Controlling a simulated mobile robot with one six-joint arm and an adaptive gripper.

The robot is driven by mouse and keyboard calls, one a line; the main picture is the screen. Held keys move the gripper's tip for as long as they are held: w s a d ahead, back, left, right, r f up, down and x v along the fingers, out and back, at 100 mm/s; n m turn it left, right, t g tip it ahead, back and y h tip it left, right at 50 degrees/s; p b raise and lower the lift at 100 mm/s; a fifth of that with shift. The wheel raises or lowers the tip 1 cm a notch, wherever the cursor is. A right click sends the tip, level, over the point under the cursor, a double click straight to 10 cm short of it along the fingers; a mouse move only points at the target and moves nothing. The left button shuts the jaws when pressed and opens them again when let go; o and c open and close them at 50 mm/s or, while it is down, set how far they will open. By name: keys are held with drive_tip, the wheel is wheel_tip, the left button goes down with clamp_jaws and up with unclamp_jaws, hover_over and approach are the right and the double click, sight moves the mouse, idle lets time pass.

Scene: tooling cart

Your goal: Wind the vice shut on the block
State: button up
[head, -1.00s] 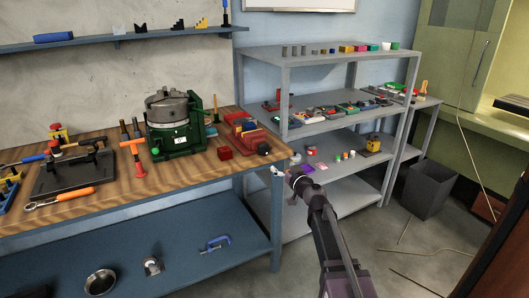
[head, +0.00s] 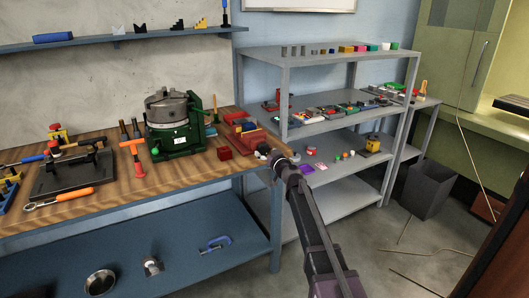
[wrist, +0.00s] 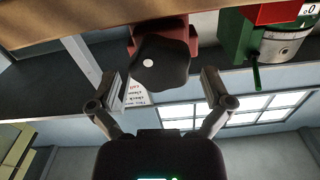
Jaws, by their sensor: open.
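The red vice (head: 240,134) stands at the right end of the wooden bench, with a blue block (head: 246,127) showing at its jaws. Whether the jaws touch the block I cannot tell. The vice also shows in the wrist view (wrist: 178,29), with its dark lobed knob (wrist: 160,72), which has a pale centre dot, facing the camera. My gripper (wrist: 161,80) is open, with one finger on each side of the knob and visible gaps to it. In the head view my gripper (head: 271,158) is at the bench's right end, beside the vice's knob end.
A red cube (head: 224,153) lies on the bench in front of the vice. A green machine with a round chuck (head: 176,136) stands to its left. The grey shelf unit (head: 330,121) with small parts stands behind and right of my arm.

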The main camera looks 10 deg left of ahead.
drive_tip(key=shift+w+a, duration=0.35)
drive_tip(key=shift+w, duration=0.1)
drive_tip(key=c, duration=1)
drive_tip(key=shift+m, duration=0.3)
